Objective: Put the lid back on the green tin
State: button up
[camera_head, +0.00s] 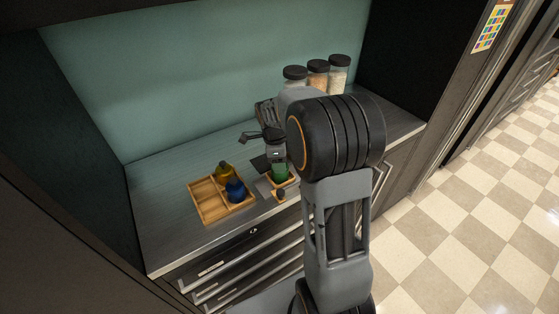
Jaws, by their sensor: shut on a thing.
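The green tin (280,172) stands upright in a small wooden holder (291,181) on the counter, below my gripper. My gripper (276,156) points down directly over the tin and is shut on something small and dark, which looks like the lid. The fingers and my arm hide most of the held lid. I cannot tell whether it touches the tin's rim.
A wooden tray (207,205) with compartments sits to the left, holding a blue bottle (235,191) and a yellow bottle (224,171). A small dark object (281,195) stands in front of the tin. Jars (318,75) with black lids stand behind. The counter's left is clear.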

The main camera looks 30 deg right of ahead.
jog(key=o, duration=1)
jog(key=shift+o, duration=0.4)
jog(key=shift+o, duration=1.2)
jog(key=shift+r, duration=0.15)
jog(key=shift+r+p, duration=2.45)
jog(key=shift+r, duration=0.95)
